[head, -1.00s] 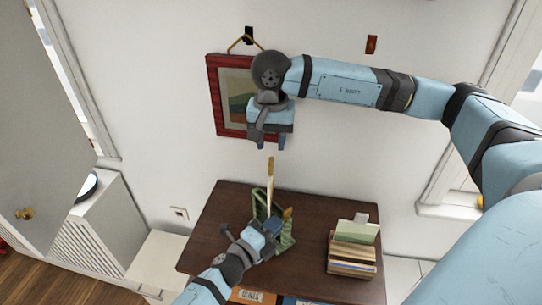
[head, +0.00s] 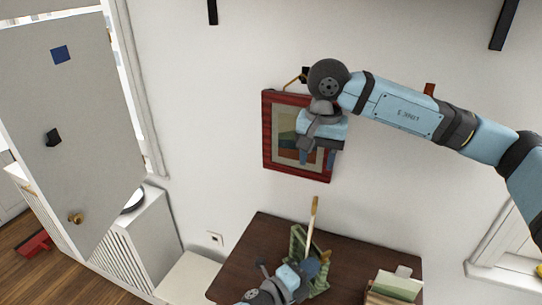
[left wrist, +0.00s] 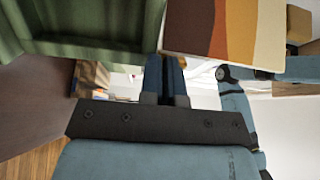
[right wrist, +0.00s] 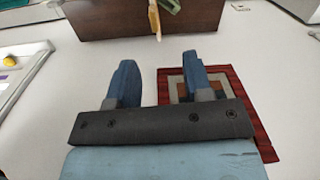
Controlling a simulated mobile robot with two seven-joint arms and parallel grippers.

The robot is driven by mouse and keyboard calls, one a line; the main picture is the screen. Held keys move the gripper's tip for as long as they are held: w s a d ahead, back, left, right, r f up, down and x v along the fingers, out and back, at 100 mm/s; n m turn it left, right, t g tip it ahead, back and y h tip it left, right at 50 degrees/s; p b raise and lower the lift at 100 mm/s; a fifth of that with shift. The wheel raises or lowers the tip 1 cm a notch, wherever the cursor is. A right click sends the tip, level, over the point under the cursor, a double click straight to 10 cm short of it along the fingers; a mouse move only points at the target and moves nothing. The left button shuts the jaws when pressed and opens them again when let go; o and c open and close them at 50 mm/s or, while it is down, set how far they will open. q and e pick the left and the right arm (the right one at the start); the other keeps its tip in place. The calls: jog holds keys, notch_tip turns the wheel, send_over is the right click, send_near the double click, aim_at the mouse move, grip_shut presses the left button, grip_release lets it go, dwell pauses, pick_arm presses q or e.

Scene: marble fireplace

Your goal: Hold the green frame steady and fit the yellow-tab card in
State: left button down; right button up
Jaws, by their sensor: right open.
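The green frame (head: 296,245) stands on the dark table; its green side fills the upper left of the left wrist view (left wrist: 75,25). A card (head: 313,214) sticks up out of the frame, seen nearly edge-on; its striped brown, orange and yellow face shows in the left wrist view (left wrist: 235,28). I cannot tell how deep the card sits. My left gripper (head: 309,272) is at the frame, its fingers (left wrist: 166,75) close together on the frame's edge beside the card. My right gripper (head: 318,155) is open and empty, raised before the wall, apart from frame and card (right wrist: 154,18).
A red-framed picture (head: 270,132) hangs on the wall behind my right gripper. A group of cards (head: 398,286) stands at the table's right. The table (head: 250,262) is bare left of the frame. A grey door (head: 75,120) is at far left.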

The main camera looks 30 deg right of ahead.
jog(key=a+n+t+y, duration=0.2)
jog(key=a+y, duration=0.9)
jog(key=a, duration=0.9)
jog(key=a+r+m+t+y, duration=0.5)
jog(key=r+m+t+y, duration=0.1)
jog(key=r+t+y, duration=0.25)
jog(key=w+d+m+t+h, duration=0.2)
jog(key=d+m+t+h, duration=0.2)
jog(key=m+t+h, duration=0.55)
jog(key=m+g+h, duration=1.1)
jog(key=m+h, duration=1.1)
jog(key=m, duration=0.2)
send_near(313, 205)
jog(key=x, duration=0.5)
jog(key=shift+d, duration=0.4)
jog(key=shift+y, duration=0.3)
jog(key=shift+x, duration=3.15)
jog(key=shift+w+a, duration=0.1)
